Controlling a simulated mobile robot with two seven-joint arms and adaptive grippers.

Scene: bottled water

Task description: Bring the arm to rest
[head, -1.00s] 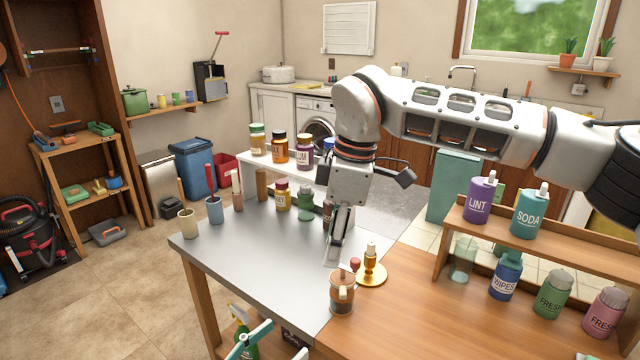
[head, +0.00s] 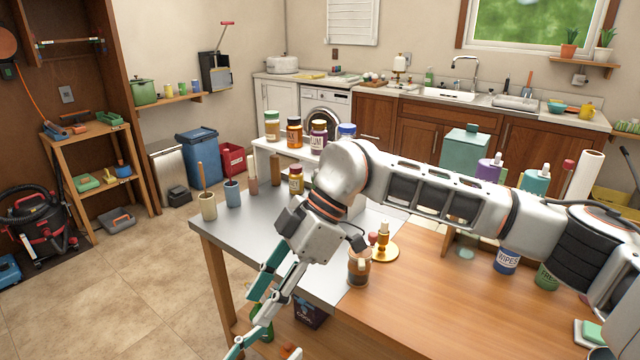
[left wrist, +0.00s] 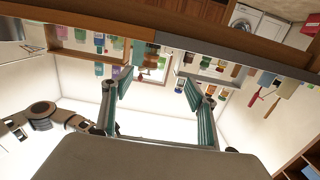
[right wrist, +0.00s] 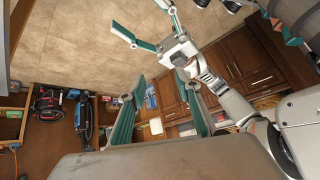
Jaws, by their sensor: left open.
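My right arm reaches in from the right across the head view. Its gripper (head: 262,302) points down and left, over the front left edge of the metal-topped table (head: 225,245). Its two teal fingers are apart, and the right wrist view shows nothing between them (right wrist: 160,76). My left gripper (head: 245,340) shows only partly at the bottom of the head view, below the right one. The left wrist view shows its fingers (left wrist: 158,88) spread and empty. The right wrist view shows the left gripper (right wrist: 148,32) with its fingers apart.
A brown jar (head: 359,268) and a gold stand (head: 384,252) are near my right forearm. Cups (head: 207,207) and several bottles stand at the table's back left. A shelf with bottles (head: 508,259) is partly hidden behind my right arm.

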